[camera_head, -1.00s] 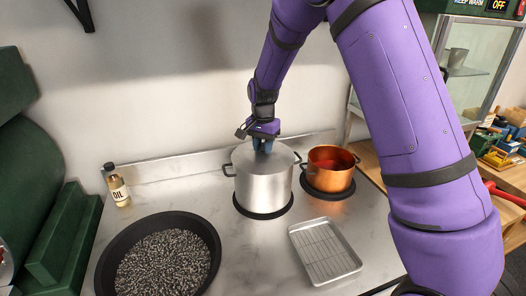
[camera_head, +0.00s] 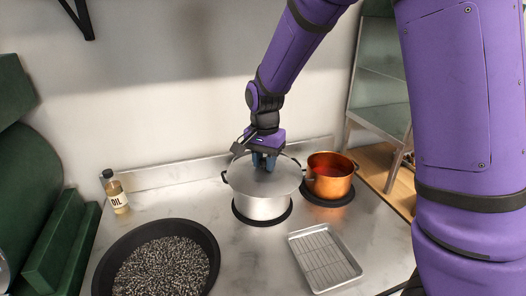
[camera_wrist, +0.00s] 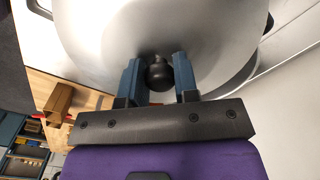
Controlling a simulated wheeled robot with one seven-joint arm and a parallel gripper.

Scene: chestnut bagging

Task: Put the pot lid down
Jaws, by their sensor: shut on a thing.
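The silver pot lid (camera_head: 286,177) is a round disc over the large silver pot (camera_head: 263,207). It covers the pot's mouth; I cannot tell whether it rests on the rim or hangs just above it. My gripper (camera_head: 264,163) points down at the middle of the lid. In the wrist view, the blue fingers (camera_wrist: 158,75) are shut on the lid's black knob (camera_wrist: 159,74), with the lid (camera_wrist: 100,40) filling the upper part. The pot's rim under the lid is mostly hidden.
A copper pot (camera_head: 330,178) stands close to the right. A wire rack tray (camera_head: 324,258) lies at front right, a dark pan (camera_head: 205,236) of pellets at front left. An oil bottle (camera_head: 116,192) stands at the back left. The worktop (camera_head: 252,250) between pan and tray is clear.

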